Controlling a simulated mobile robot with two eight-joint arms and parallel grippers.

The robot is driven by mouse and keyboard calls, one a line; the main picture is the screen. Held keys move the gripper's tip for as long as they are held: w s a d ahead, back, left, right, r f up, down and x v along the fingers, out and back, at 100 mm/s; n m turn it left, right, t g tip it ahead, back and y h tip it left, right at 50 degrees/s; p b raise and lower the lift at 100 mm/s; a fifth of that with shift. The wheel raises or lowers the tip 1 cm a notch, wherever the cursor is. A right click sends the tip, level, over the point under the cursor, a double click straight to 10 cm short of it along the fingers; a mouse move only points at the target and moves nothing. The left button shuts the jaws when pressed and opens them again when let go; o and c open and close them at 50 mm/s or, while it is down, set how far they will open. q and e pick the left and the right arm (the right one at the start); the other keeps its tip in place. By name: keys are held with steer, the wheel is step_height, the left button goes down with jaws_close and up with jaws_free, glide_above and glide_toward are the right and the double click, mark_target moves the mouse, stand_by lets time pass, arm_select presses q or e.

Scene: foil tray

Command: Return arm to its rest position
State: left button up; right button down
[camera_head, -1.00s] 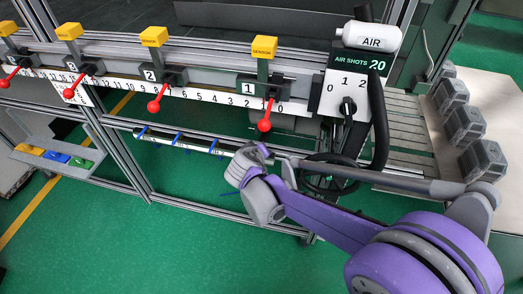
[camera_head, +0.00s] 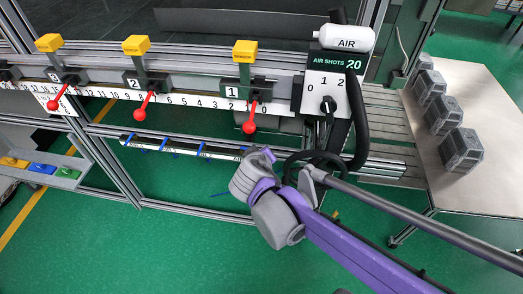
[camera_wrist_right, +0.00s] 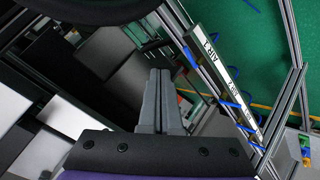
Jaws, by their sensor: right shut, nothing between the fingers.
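My right arm (camera_head: 340,235), purple and grey, comes in from the lower right in the head view. Its right gripper (camera_head: 268,154) is below and in front of the rail, just under the red lever of station 1. In the right wrist view the grey fingers of the right gripper (camera_wrist_right: 160,75) are together with nothing between them. My left gripper is in neither view.
The rail carries yellow sensors (camera_head: 244,52), red levers (camera_head: 250,127) and an AIR SHOTS panel (camera_head: 338,64). A black hose (camera_head: 357,110) hangs close to my arm. Grey boxes (camera_head: 459,150) stand on the right table (camera_head: 490,185). Green floor (camera_head: 200,250) is clear at lower left.

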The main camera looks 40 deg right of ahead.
stand_by(0.3)
